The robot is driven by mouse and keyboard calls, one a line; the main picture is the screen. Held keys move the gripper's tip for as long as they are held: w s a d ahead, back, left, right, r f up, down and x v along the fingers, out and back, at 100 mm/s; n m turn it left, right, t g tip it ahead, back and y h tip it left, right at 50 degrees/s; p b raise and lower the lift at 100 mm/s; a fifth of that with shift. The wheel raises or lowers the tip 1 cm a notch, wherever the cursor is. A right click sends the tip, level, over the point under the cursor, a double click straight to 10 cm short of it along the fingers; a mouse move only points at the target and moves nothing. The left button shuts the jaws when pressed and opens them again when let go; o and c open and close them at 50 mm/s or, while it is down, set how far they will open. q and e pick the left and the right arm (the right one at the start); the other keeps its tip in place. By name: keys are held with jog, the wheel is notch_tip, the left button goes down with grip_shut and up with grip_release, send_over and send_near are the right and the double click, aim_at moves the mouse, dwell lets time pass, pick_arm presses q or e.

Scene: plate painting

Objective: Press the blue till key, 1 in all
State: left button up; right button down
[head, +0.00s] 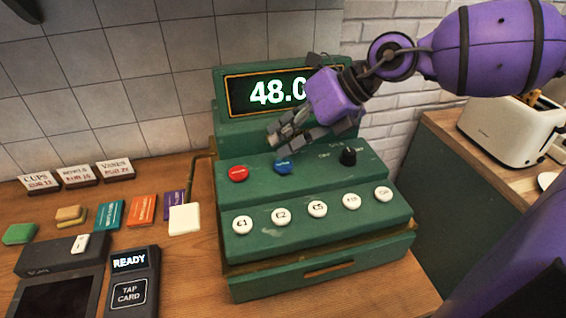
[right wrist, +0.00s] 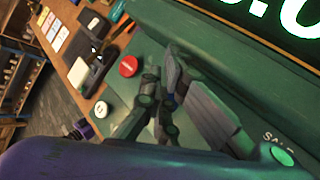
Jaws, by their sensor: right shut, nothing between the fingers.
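The green till (head: 318,190) stands on the counter, its display reading 48.0 with the rest hidden behind my right arm. The blue till key (head: 283,167) is on the upper step, right of the red key (head: 238,174). My right gripper (head: 274,139) is shut and empty, above and just behind the blue key; a gap shows between them. In the right wrist view the fingers (right wrist: 168,88) point toward the till top and mostly hide the blue key. The red key (right wrist: 128,66) shows beside them. My left gripper is not seen.
White keys (head: 318,208) line the lower step, and a black knob (head: 348,156) sits right of the blue key. A card reader (head: 131,287), printed cards and coloured blocks lie to the left. A toaster (head: 510,130) stands at the right.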

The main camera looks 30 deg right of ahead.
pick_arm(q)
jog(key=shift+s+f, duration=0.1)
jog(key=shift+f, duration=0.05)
pick_arm(e)
jog(key=shift+f, duration=0.2)
dwell(0.3)
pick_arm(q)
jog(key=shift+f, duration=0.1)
pick_arm(e)
jog(key=shift+f, duration=0.25)
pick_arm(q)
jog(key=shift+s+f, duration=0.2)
pick_arm(e)
jog(key=shift+f, duration=0.55)
dwell(0.3)
dwell(0.4)
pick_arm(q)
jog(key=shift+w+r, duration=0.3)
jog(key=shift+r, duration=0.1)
pick_arm(e)
jog(key=shift+r, duration=1)
jog(key=shift+r, duration=0.7)
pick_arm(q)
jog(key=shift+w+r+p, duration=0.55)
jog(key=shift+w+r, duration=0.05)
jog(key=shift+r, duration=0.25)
pick_arm(e)
jog(key=shift+r, duration=1.8)
